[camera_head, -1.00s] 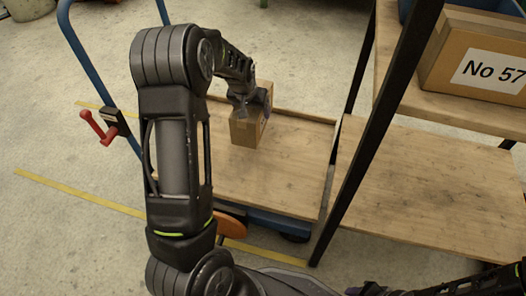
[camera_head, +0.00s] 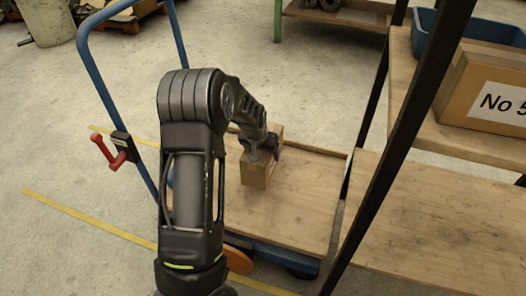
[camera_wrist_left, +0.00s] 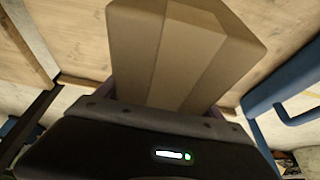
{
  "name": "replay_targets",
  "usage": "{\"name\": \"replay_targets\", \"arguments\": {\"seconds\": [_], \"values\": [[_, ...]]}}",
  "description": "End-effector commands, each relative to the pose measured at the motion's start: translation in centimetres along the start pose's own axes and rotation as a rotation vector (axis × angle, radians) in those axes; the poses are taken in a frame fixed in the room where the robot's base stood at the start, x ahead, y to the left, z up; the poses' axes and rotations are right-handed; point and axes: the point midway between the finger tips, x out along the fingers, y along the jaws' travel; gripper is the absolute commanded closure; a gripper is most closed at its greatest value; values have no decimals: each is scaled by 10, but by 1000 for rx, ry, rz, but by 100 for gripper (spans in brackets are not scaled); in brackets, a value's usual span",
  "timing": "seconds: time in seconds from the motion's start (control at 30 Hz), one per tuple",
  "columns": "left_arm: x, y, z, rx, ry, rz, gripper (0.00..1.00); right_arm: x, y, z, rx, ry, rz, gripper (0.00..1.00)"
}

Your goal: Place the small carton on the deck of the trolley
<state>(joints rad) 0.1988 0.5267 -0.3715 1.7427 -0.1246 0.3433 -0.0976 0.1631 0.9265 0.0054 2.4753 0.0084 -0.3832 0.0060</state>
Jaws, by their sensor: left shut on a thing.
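The small carton (camera_head: 258,172) is a brown box with a tape strip, at the trolley in the head view. My left gripper (camera_head: 262,150) is shut on it from above. In the left wrist view the carton (camera_wrist_left: 180,50) sits between the fingers, with wood behind it. The trolley deck (camera_head: 300,205) is a wooden board with a low rim on a blue frame. The carton appears over or on the deck; I cannot tell whether its bottom touches the wood. My left arm hides part of the deck. My right gripper is not in view.
A shelf rack with a dark post (camera_head: 408,110) stands right of the trolley, with a wooden lower shelf (camera_head: 430,215). A larger carton marked No 5 (camera_head: 490,92) and a blue bin (camera_head: 480,28) are on its upper shelf. The trolley's blue handle (camera_head: 90,70) rises at left.

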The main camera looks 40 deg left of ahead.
Motion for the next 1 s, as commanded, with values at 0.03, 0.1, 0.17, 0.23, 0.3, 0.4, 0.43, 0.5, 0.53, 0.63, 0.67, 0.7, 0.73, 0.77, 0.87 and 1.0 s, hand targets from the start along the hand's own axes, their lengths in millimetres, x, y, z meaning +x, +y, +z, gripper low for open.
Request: {"name": "replay_targets", "arguments": {"seconds": [0.03, 0.1, 0.17, 0.23, 0.3, 0.4, 0.43, 0.5, 0.53, 0.63, 0.67, 0.7, 0.73, 0.77, 0.87, 1.0], "values": [[-2, 0, -3, 0, 7, 0, 96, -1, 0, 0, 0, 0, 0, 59], [-2, 0, -3, 0, 7, 0, 96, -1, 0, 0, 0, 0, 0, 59], [-1, 0, -3, 0, 7, 0, 96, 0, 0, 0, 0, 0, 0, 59], [3, 0, -1, 0, 6, 0, 96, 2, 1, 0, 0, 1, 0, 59], [10, 0, 3, 0, 4, 0, 96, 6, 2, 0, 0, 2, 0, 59], [24, 0, 8, -1, 4, 0, 96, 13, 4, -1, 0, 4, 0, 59], [29, 0, 10, -1, 5, 0, 96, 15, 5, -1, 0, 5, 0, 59], [37, 0, 14, -1, 4, 0, 96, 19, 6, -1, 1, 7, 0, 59], [40, 0, 15, -2, 4, 0, 96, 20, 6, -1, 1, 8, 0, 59], [44, 0, 16, -1, 7, 0, 96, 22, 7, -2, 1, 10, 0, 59], [45, 0, 16, -1, 8, 0, 96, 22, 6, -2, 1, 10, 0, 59], [44, 0, 16, -1, 8, 0, 96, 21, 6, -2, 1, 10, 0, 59], [44, 0, 16, -1, 8, 0, 96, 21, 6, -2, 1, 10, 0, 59], [44, 0, 16, -1, 8, 0, 96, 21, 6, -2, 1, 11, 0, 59], [44, 0, 16, -1, 7, 0, 96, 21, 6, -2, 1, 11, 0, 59], [46, 0, 17, -1, 7, 0, 96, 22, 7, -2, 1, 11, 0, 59]]}}
